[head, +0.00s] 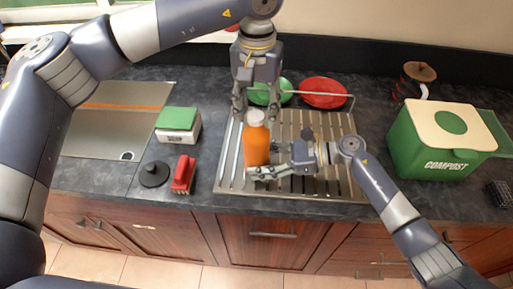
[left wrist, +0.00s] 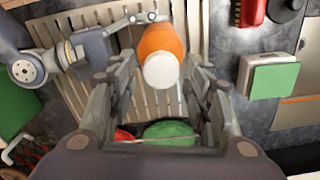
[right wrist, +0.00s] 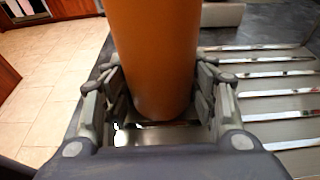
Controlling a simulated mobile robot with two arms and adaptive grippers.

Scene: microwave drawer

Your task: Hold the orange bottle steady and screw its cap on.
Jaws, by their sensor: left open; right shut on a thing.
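The orange bottle (head: 256,146) stands upright on the slatted drying rack, with a white cap (head: 255,117) on its top. My right gripper (head: 254,172) is shut on the lower part of the bottle; the right wrist view shows its fingers on both sides of the orange body (right wrist: 155,55). My left gripper (head: 254,112) is above, pointing down, with its open fingers on either side of the cap. In the left wrist view the white cap (left wrist: 161,71) lies between the spread fingers, apart from them. Whether the cap is threaded tight cannot be told.
The rack (head: 318,185) holds a green bowl (head: 285,88) and a red bowl (head: 324,92) at its back. A soap box (head: 177,136), red brush (head: 183,174) and black sink stopper (head: 154,174) are to the left. A green compost bin (head: 408,146) stands at right.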

